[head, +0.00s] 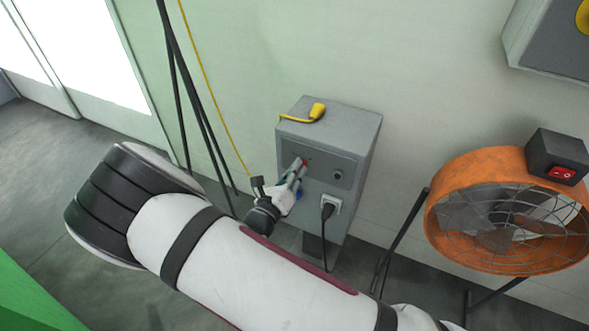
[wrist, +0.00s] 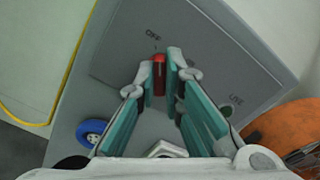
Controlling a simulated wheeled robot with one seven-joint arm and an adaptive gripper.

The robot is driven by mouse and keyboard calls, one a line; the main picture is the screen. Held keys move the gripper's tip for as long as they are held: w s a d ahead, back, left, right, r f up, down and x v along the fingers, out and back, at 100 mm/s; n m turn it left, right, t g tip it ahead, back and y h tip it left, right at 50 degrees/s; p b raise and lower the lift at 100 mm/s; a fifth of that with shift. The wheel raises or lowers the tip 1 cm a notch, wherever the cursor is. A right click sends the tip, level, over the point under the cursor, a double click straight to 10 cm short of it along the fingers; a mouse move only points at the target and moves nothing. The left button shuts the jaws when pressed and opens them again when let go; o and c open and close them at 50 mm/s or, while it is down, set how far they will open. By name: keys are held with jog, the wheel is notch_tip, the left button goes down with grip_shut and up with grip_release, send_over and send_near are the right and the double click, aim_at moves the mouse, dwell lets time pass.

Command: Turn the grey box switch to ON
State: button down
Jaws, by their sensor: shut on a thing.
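The grey box (head: 362,165) stands against the wall on a post, its front face toward me. A small red switch lever (head: 305,161) is on its upper front panel. My gripper (head: 299,170) is at that panel, its fingers closed around the lever. In the wrist view, the red lever (wrist: 158,76) shows between the two fingertips of my gripper (wrist: 162,80). A label that looks like OFF (wrist: 153,35) is just beyond the lever's tip. A second label (wrist: 236,100) lies to the right, hard to read. The fingers partly hide the lever and panel.
A black plug (head: 327,211) sits in a white socket low on the box. A yellow connector (head: 317,111) lies on top, its cable hanging at left. An orange fan (head: 437,215) stands at right. A blue round part (wrist: 91,131) is beside the fingers.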

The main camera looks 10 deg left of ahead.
jog(key=shift+s+d+f+m+p, duration=0.15)
jog(key=shift+m+p, duration=0.3)
jog(key=shift+m, duration=3.45)
jog(key=shift+d+r+m+p, duration=0.1)
jog(key=shift+m+p, duration=0.3)
jog(key=shift+m, duration=3.5)
jog(key=c, duration=1.7)
grip_release()
jog(key=v, duration=1.2)
